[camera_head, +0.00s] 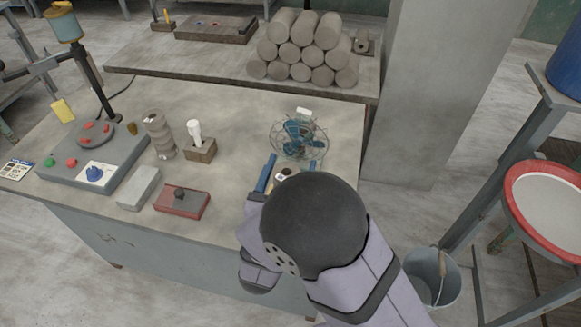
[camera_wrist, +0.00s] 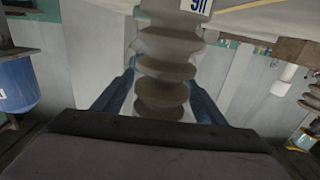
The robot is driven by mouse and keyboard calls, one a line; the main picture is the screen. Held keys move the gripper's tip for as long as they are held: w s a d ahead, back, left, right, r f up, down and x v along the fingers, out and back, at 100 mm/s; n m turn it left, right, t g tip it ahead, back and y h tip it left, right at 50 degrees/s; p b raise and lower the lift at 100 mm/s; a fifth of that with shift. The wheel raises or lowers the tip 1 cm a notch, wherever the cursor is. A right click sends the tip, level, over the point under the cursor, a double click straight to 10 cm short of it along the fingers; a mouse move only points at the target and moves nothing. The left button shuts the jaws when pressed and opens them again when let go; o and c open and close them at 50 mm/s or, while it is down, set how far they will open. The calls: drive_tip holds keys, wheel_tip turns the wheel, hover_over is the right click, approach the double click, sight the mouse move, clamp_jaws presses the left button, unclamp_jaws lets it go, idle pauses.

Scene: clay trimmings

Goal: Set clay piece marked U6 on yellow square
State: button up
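A ribbed grey-brown clay piece (camera_wrist: 163,70) stands between the blue fingers of my gripper (camera_wrist: 163,85) in the wrist view. A white label on it seems to read U6, turned over and cut by the top edge. Both fingers appear close against its sides, but the contact points are unclear. In the head view my gripper (camera_head: 287,172) is over the table's front right part, and my wrist hides most of what is between the fingers. A yellow four-sided patch (camera_head: 62,110) is at the table's far left; I cannot tell whether it lies flat.
Another ribbed clay piece (camera_head: 158,135) stands left of a wooden block with a white tool (camera_head: 195,133). A wire-caged fan (camera_head: 299,138) is just behind my gripper. A grey block (camera_head: 139,188), a red box (camera_head: 182,201) and a control panel (camera_head: 90,160) occupy the left front.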

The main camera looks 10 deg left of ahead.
drive_tip(key=shift+r, duration=0.1)
drive_tip(key=shift+r, duration=0.15)
drive_tip(key=shift+s, duration=0.3)
drive_tip(key=s+b, duration=0.1)
drive_tip(key=s, duration=1)
drive_tip(key=shift+s, duration=0.25)
